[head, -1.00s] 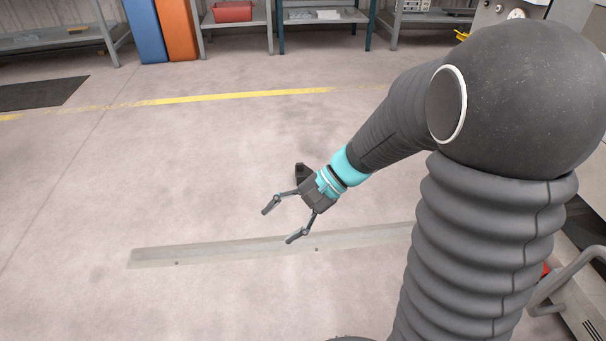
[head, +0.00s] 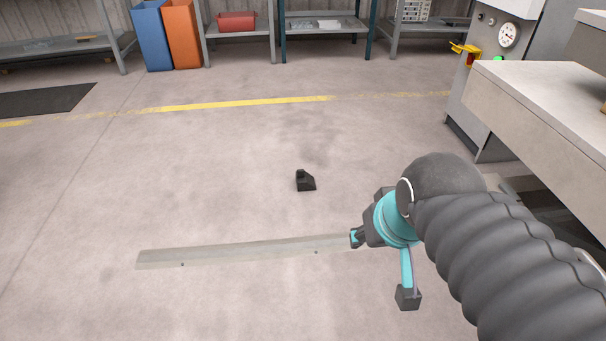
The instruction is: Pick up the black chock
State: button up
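The black chock (head: 305,182) stands on the concrete floor near the middle of the head view, in plain sight. It is small and dark, with a sloped top and a raised part at its left. My gripper (head: 382,268) is to the right of the chock and lower in the picture. Its two fingers are spread apart with nothing visible between them. It does not touch the chock. My arm hides part of the gripper's body.
A flat metal strip (head: 230,255) lies on the floor below the chock. A machine with a grey table (head: 545,95) stands at the right. Blue (head: 152,38) and orange (head: 181,36) bins and shelves line the back. The floor around the chock is clear.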

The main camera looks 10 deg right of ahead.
aim_at(306, 182)
jog(key=z, duration=0.25)
jog(key=k, duration=0.25)
jog(key=u, duration=1.4)
jog(key=i, duration=0.9)
jog(key=u, duration=0.45)
jog(key=i, duration=0.85)
jog(key=z, duration=0.95)
jog(key=i, duration=0.85)
jog(key=z, duration=0.8)
